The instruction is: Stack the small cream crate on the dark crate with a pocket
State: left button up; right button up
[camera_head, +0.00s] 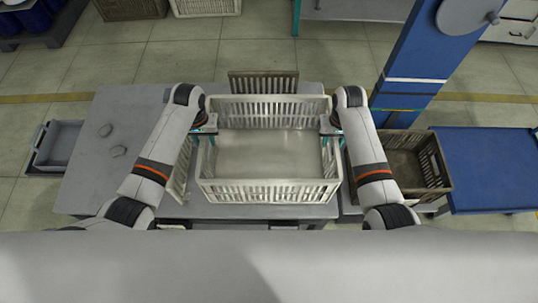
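A cream crate (268,192) with slatted walls and a pale, flat inside sits upright in the middle of the head view. My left gripper (210,128) is at its left end wall and my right gripper (328,128) is at its right end wall. Both grippers reach the upper rim, with teal parts showing; their fingertips are too small and hidden to tell whether they are shut on it. A dark brown crate (437,162) stands to the right, open at the top, partly behind my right arm. No pocket can be made out on it.
Slatted grey-brown panels show behind (262,83) and left of the crate. A blue post (418,60) and a blue-topped table (488,170) are at right.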

pick_arm(q)
jog(key=shift+c, duration=0.6)
pick_arm(e)
jog(key=shift+c, duration=0.6)
pick_arm(q)
grip_shut()
pick_arm(e)
grip_shut()
pick_arm(q)
jog(key=shift+r, duration=0.1)
pick_arm(e)
jog(key=shift+r, duration=0.1)
